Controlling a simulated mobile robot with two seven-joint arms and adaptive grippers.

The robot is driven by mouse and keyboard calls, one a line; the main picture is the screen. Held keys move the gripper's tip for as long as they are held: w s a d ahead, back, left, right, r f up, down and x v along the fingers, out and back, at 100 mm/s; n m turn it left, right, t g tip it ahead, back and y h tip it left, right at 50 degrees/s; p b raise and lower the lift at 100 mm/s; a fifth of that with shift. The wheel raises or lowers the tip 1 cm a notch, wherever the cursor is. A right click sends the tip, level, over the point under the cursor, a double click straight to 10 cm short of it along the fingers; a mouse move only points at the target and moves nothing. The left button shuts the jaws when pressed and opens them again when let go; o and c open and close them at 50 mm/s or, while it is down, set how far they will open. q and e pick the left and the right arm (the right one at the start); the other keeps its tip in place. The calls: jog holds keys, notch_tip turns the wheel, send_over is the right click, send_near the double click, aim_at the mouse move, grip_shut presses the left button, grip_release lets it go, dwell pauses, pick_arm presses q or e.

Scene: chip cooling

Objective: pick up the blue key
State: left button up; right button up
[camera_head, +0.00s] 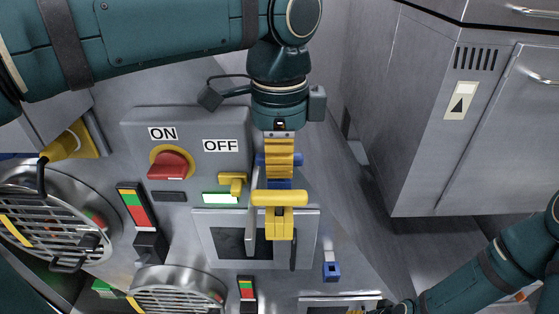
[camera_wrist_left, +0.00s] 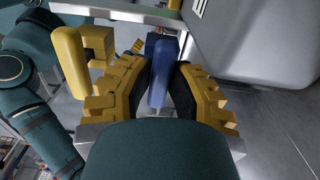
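The blue key's bar handle sits between the fingers of my left gripper (camera_head: 279,165). In the head view its ends stick out on both sides of the yellow fingers. In the left wrist view the blue key (camera_wrist_left: 160,75) stands in the narrow gap between the fingers (camera_wrist_left: 160,68), close to both pads. Firm contact cannot be made out, and the key's lower part is mostly hidden. My right arm (camera_head: 490,275) comes in at the lower right; its gripper is at or past the bottom edge and is unclear.
A yellow T-shaped handle (camera_head: 279,199) stands just below my left gripper, over a dark-windowed panel (camera_head: 226,243). A box with a red switch (camera_head: 171,165) and ON/OFF labels is to the left. A smaller blue piece (camera_head: 331,270) lies lower right. Grey cabinets (camera_head: 430,150) stand right, beyond open floor.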

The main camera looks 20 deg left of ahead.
pick_arm(q)
grip_shut()
notch_tip(320, 180, up, 10)
jog(key=shift+f+p, duration=0.1)
jog(key=shift+p, duration=0.65)
jog(key=shift+r, duration=2.3)
